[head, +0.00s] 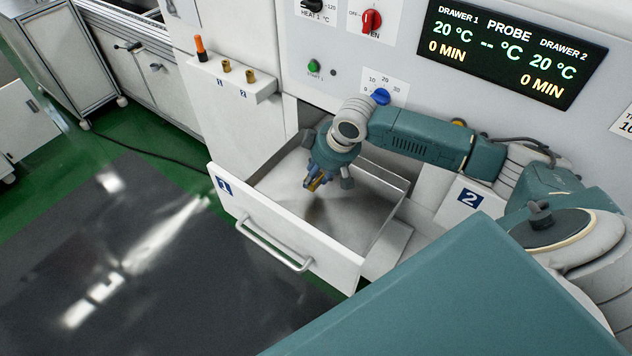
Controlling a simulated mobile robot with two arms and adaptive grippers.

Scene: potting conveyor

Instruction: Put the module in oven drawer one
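Oven drawer one (225,203) is pulled open, with a blue "1" label on its white front and a bare-looking metal floor inside. My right gripper (318,181) points down into the drawer's opening, above its floor. A small yellow-brown patch shows at its fingertips; I cannot tell whether this is part of the fingers or a piece of the module. I cannot make out the module for certain anywhere. The gripper's wrist hides part of the drawer's back. My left gripper is not in view.
Drawer two (470,199), marked "2", is at the right, partly behind my arm. The display (508,50) reads 20 °C and 0 MIN for both drawers. A small shelf (230,80) with an orange-tipped probe and brass sockets is at the left. Dark floor mat (150,260) lies clear.

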